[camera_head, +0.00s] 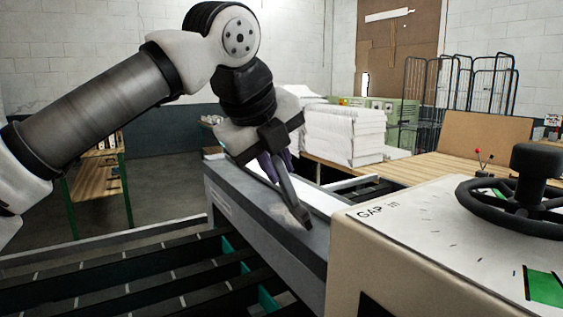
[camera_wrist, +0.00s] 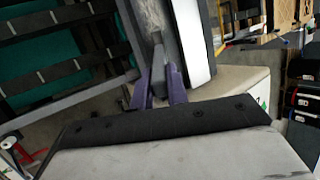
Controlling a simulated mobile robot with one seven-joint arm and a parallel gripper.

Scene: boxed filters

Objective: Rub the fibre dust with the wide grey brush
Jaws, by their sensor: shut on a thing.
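My gripper (camera_head: 274,168) is shut on the wide grey brush (camera_head: 290,200), a long dark grey tool that slants down to the right from the purple fingers. The brush's lower end is at a grey ledge (camera_head: 250,205), right beside a pale smudge of fibre dust (camera_head: 279,212). I cannot tell whether the bristles touch the surface. In the wrist view, the brush (camera_wrist: 158,58) stands between the two purple fingers of my gripper (camera_wrist: 159,80). Speckled pale dust (camera_wrist: 152,14) shows beyond it on the grey strip. The brush partly hides the dust.
A cream machine housing (camera_head: 390,245) with a black handwheel (camera_head: 520,200) stands close on the right. A white strip (camera_head: 310,194) runs along the ledge. Dark rails (camera_head: 130,275) lie at front left. A white stack (camera_head: 345,135) sits on the wooden table behind.

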